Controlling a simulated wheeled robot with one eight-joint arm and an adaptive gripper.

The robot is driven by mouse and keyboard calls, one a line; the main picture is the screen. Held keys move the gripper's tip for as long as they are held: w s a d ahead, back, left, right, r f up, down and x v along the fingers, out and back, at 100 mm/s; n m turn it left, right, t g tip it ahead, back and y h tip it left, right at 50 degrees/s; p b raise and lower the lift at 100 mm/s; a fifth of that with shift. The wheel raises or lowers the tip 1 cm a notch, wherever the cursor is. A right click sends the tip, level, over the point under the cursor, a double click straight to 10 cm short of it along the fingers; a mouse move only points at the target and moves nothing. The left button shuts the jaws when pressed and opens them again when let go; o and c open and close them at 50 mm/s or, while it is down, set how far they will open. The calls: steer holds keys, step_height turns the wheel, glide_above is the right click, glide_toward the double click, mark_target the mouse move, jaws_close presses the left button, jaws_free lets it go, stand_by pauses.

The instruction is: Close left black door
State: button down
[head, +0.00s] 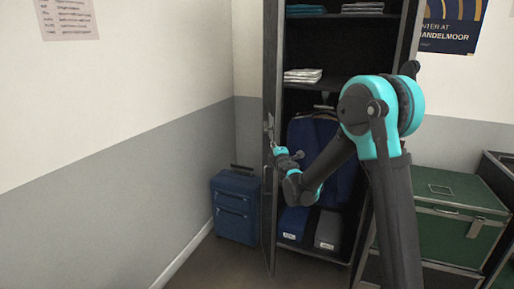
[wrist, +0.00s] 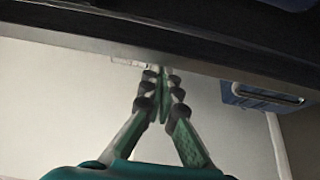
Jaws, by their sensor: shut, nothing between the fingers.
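The left black door (head: 268,70) of the tall wardrobe stands open, seen nearly edge-on at the wardrobe's left side in the head view. My gripper (head: 271,146) is at about mid-height of this door, by its edge. In the wrist view my gripper (wrist: 161,72) has its two fingers together at the tips, with nothing between them. A dark band (wrist: 120,42), likely the door, crosses the top of that view close to the fingertips. I cannot tell whether they touch it.
A blue suitcase (head: 235,207) stands left of the door by the grey-and-white wall; it also shows in the wrist view (wrist: 262,96). A green trunk (head: 455,205) stands at right.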

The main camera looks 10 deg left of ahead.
steer(key=w+d+n+g+y, duration=0.3)
steer(key=w+d+n+y, duration=0.1)
steer(key=w+d, duration=1.7)
steer(key=w+y, duration=0.1)
steer(key=w, duration=0.3)
steer(key=shift+d+g+y, duration=0.3)
steer(key=shift+d+y, duration=0.1)
steer(key=shift+w+a+r, duration=0.1)
